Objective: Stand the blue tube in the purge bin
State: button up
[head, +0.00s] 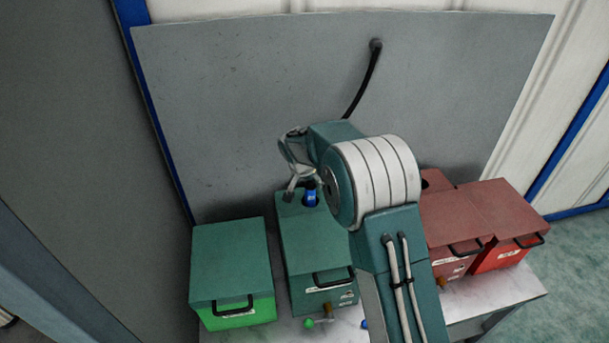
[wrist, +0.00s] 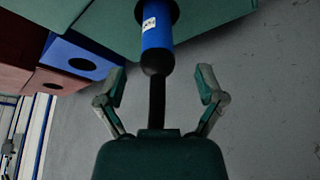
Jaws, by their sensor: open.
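The blue tube (head: 310,197) stands in a round hole in the lid of the middle teal bin (head: 318,250). In the wrist view the blue tube (wrist: 157,32) has a white label and a dark end towards me. My gripper (head: 300,184) is open just above the tube. In the wrist view its fingers (wrist: 160,76) spread on either side of the tube's line, with no visible contact. A blue bin with a round hole (wrist: 70,52) shows in the wrist view; my arm hides that place in the head view. I cannot read which bin is the purge bin.
A green bin (head: 230,262) stands at left and red bins (head: 490,215) at right, on a pale table (head: 500,298). A grey panel (head: 230,110) rises behind, with a black hose (head: 364,80) hanging from it. Small coloured knobs (head: 310,323) are at the front.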

jog(key=x, duration=0.4)
jog(key=shift+d, duration=0.15)
jog(key=shift+w+f, duration=0.15)
jog(key=shift+f, duration=0.2)
grip_shut()
notch_tip(320, 180, up, 14)
dwell(1.0)
